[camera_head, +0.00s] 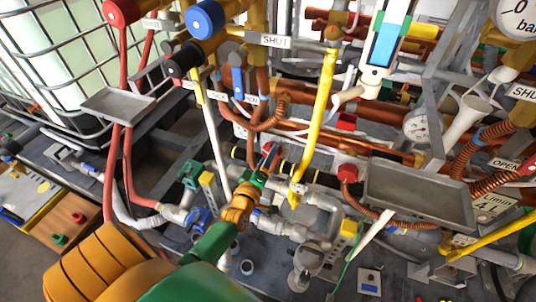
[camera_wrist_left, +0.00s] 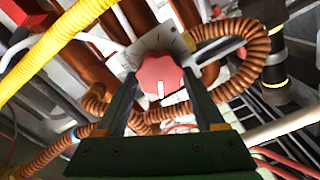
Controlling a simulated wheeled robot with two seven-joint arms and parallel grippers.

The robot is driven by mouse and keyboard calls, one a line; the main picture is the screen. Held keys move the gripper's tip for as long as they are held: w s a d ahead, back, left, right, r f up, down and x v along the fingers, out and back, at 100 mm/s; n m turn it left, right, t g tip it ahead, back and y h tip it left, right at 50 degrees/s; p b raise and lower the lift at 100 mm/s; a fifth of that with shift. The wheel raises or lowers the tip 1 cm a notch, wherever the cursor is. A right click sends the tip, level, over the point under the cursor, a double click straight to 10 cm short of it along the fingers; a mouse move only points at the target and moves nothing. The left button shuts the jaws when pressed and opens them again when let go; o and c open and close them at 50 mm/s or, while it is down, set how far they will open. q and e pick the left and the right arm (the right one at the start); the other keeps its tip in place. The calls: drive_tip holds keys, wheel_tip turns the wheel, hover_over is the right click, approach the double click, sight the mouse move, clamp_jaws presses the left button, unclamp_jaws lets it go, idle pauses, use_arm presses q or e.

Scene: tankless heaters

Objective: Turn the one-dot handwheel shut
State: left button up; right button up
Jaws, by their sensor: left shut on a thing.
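A red lobed handwheel (camera_wrist_left: 160,76) with a white mark on its face sits between the two fingers of my left gripper (camera_wrist_left: 162,88) in the left wrist view. The fingers are shut on its sides. In the head view my left gripper (camera_head: 268,160) reaches in among the pipes at the centre, and it mostly hides the wheel there. No dot can be made out on the wheel, so I cannot tell its dot count. My right gripper is not in view.
A yellow hose (camera_head: 323,115) hangs just right of the gripper. Corrugated copper pipe (camera_wrist_left: 243,60) curls around the wheel. A grey tray (camera_head: 420,193) stands to the right, and another grey tray (camera_head: 117,104) to the left. Blue (camera_head: 205,18) and red (camera_head: 122,11) round knobs are at top left.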

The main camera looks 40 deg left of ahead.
use_arm(q)
drive_tip(key=m+p, duration=0.2)
drive_tip(key=m, duration=0.9)
drive_tip(key=shift+d+r+m, duration=0.1)
drive_tip(key=shift+r+m, duration=0.05)
drive_tip(key=shift+m, duration=0.25)
idle(0.4)
drive_tip(key=o, duration=1.1)
drive_tip(key=p+v, duration=0.1)
drive_tip(key=v, duration=0.6)
